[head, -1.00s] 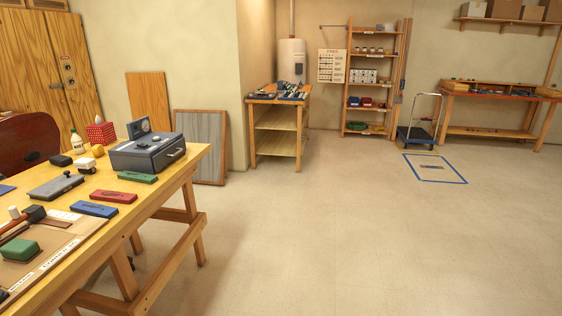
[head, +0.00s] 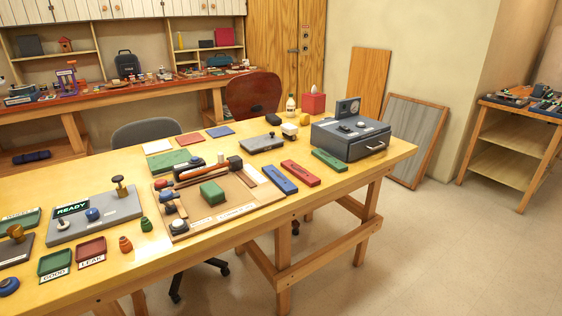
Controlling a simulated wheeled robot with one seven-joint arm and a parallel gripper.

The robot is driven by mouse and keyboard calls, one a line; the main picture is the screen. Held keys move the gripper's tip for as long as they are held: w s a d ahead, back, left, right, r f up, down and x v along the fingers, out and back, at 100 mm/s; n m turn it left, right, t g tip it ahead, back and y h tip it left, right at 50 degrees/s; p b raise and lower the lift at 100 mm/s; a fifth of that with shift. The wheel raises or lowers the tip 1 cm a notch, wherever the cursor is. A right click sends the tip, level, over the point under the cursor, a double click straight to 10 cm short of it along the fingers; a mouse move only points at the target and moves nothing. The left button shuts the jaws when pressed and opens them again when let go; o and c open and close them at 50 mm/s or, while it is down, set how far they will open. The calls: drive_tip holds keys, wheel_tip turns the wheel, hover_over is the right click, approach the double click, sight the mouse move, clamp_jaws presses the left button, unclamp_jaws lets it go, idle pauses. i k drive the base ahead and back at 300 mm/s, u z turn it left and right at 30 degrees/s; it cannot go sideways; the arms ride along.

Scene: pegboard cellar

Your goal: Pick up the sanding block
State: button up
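A green block (head: 212,194) with rounded edges lies on a labelled tan board (head: 238,198) on the wooden workbench (head: 342,187). It looks like the sanding block, though I cannot read the label well enough to be sure. Round knobs and small parts sit along the board's left side. My gripper is not in view.
Blue (head: 280,179), red (head: 300,173) and green (head: 329,160) flat cases lie right of the board. A grey box (head: 350,138) stands at the bench's right end. Chairs stand behind the bench. Open floor (head: 430,250) lies to the right.

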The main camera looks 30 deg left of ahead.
sight(212, 193)
drive_tip(key=u, duration=0.6)
drive_tip(key=i, duration=0.85)
drive_tip(key=u, duration=0.85)
drive_tip(key=i, duration=0.55)
drive_tip(key=u, duration=0.25)
